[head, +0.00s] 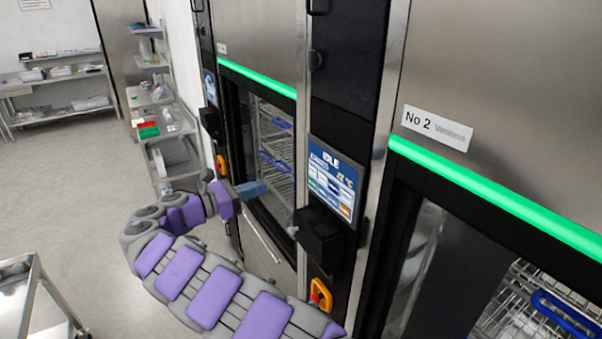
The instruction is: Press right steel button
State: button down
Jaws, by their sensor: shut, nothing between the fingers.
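A small grey round knob (292,231) shows at the left side of a black box (320,236) below the control screen; I cannot tell for sure that it is the steel button. My gripper (262,187) is shut and empty, with its blue-grey fingers pointing right. In the picture it lies up and to the left of the knob, in front of the left washer's glass door. Its depth from the door is hard to judge.
The screen (334,179) reads IDLE. The right washer bears a "No 2" label (437,128) and a green light strip (500,200). A yellow-orange emergency stop (320,294) sits below the box. Shelves (170,150) stand behind; a metal cart (25,300) stands lower left, with open floor between.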

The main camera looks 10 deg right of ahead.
aim_at(312, 170)
jog(key=shift+d, duration=0.1)
dwell(0.3)
jog(key=b+x, duration=0.2)
jog(key=x, duration=1.1)
jog(key=shift+w+d, duration=0.2)
jog(key=shift+d, duration=0.1)
